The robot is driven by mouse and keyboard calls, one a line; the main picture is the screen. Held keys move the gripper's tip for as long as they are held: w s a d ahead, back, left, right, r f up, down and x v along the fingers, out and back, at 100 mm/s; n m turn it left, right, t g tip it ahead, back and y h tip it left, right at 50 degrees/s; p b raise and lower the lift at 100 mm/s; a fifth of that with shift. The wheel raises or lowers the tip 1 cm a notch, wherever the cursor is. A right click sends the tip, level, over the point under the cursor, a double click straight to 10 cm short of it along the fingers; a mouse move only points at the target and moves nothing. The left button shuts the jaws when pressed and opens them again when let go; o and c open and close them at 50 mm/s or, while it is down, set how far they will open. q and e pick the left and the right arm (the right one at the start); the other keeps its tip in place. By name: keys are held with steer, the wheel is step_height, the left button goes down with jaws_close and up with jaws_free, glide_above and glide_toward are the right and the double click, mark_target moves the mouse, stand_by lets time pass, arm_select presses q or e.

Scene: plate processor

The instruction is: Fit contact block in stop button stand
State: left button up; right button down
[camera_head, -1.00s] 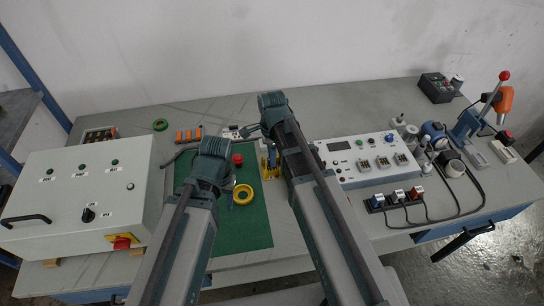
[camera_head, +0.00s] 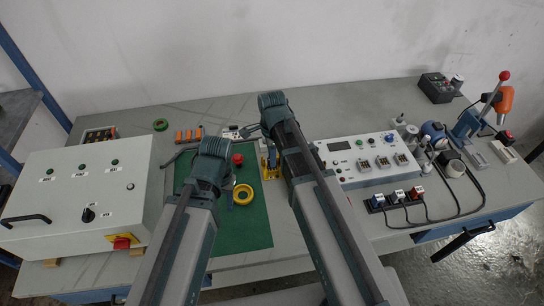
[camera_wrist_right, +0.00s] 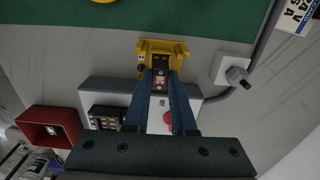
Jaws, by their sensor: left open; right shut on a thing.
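The yellow stop button stand (camera_head: 269,172) is on the table at the right edge of the green mat; it also shows in the right wrist view (camera_wrist_right: 178,48). My right gripper (camera_head: 268,148) is over it. I cannot tell whether the block is seated. My left gripper (camera_head: 230,180) is open over the green mat, mostly hidden by its own wrist. A red button head (camera_head: 237,159) is beside it.
A yellow ring (camera_head: 243,195) lies on the green mat (camera_head: 250,230). A white control cabinet (camera_head: 85,195) stands at left, a white test panel (camera_head: 365,160) at right. Orange blocks (camera_head: 188,135) are at the back. The mat's front part is clear.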

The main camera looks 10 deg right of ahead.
arm_select(q)
steer(key=shift+f+b, duration=1.25)
arm_select(e)
steer(key=shift+f, duration=1.25)
steer(key=c, duration=0.7)
jaws_free()
steer(key=shift+o, duration=0.2)
arm_select(q)
steer(key=shift+r, duration=0.15)
arm_select(e)
steer(key=shift+r, duration=0.15)
arm_select(q)
step_height(320, 180, up, 14)
steer(key=p, duration=1.4)
arm_select(e)
step_height(320, 180, up, 14)
steer(key=shift+f, duration=0.2)
arm_select(q)
steer(key=shift+f, duration=0.25)
